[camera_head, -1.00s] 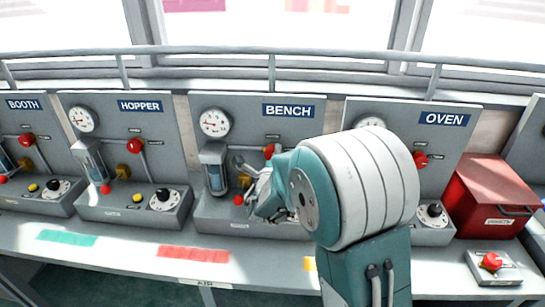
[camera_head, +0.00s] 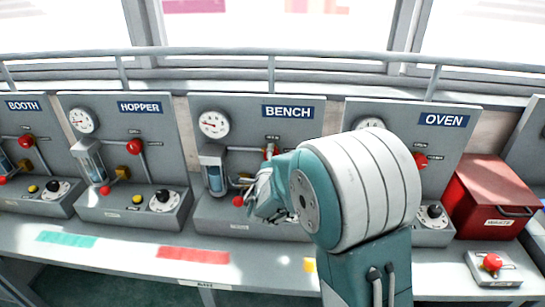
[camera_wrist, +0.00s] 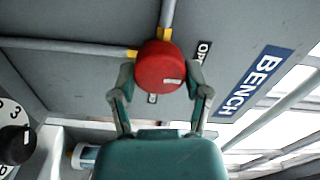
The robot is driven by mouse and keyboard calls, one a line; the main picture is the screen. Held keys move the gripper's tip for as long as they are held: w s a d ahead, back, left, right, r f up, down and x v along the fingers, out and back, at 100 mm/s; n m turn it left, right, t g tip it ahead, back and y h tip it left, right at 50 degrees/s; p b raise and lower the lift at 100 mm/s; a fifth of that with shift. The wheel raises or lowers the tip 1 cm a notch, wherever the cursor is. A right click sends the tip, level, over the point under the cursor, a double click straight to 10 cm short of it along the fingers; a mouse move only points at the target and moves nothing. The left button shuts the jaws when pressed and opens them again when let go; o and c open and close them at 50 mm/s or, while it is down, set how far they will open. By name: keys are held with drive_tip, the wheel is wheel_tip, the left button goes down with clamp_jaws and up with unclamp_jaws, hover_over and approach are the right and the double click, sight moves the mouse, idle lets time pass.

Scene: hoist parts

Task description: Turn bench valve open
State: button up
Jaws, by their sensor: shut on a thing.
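The bench valve's round red knob (camera_wrist: 160,67) sits on a pipe with yellow fittings in the wrist view. A white mark shows on its face, and a partly hidden label starting "OP" (camera_wrist: 203,50) is beside it. My gripper (camera_wrist: 161,75) has one finger on each side of the knob and is shut on it. In the head view the knob (camera_head: 271,151) is mostly hidden by my gripper (camera_head: 266,158) in front of the BENCH panel (camera_head: 305,140). The BENCH sign (camera_head: 288,112) is clear, and my arm covers the panel's lower right.
The bench gauge (camera_head: 214,124) and sight glass (camera_head: 214,175) are left of my gripper. The HOPPER panel (camera_head: 165,130) is further left, the OVEN panel (camera_head: 455,145) right. A red box (camera_head: 495,195) stands at far right. A black dial (camera_wrist: 15,145) shows in the wrist view.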

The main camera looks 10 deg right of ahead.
drive_tip(key=shift+a+f, duration=0.1)
drive_tip(key=shift+a, duration=0.15)
drive_tip(key=o, duration=1.1)
drive_tip(key=shift+a, duration=0.15)
drive_tip(key=shift+o, duration=0.2)
drive_tip(key=shift+w, duration=0.1)
drive_tip(key=shift+d, duration=0.2)
drive_tip(key=shift+d, duration=0.1)
drive_tip(key=v, duration=1.2)
